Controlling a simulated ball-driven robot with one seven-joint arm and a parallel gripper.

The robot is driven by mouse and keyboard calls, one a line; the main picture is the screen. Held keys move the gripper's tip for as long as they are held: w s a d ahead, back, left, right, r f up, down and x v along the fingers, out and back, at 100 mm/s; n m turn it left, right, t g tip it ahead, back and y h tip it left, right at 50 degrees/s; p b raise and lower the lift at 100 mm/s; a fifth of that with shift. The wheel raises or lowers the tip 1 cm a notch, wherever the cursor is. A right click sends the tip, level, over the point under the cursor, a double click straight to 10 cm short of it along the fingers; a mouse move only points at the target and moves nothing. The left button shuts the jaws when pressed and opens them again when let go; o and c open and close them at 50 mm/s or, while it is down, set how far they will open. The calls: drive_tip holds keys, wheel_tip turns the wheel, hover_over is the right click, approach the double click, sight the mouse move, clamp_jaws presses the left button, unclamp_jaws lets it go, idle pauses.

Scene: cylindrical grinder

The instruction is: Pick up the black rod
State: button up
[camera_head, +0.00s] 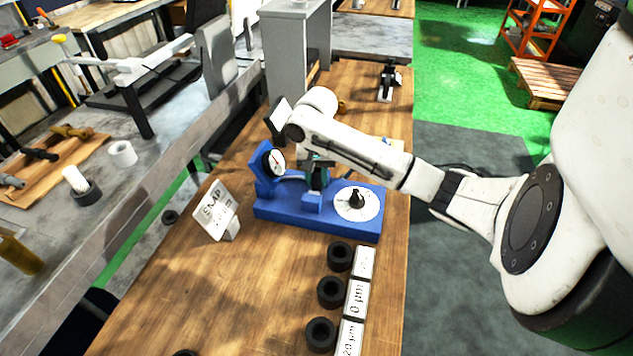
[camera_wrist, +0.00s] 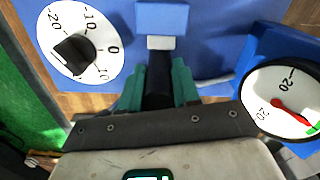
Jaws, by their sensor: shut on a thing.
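My gripper (camera_wrist: 158,82) has green fingers and is shut on the black rod (camera_wrist: 158,92), which shows as a dark strip between them in the wrist view. In the head view my gripper (camera_head: 317,172) is above the blue gauge base (camera_head: 285,212), between the dial gauge and the round scale; the rod cannot be made out there. In the wrist view a blue block (camera_wrist: 162,17) with a pale end lies just beyond the fingertips. Whether the rod touches it I cannot tell.
The dial gauge (camera_head: 273,162) stands close left of my gripper, and the round scale with a black knob (camera_head: 356,198) is to the right. A white sign (camera_head: 216,212) and several black rings (camera_head: 330,291) stand on the wooden table (camera_head: 230,300). The table's front is mostly clear.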

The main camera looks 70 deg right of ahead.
clamp_jaws()
drive_tip(key=shift+r, duration=0.2)
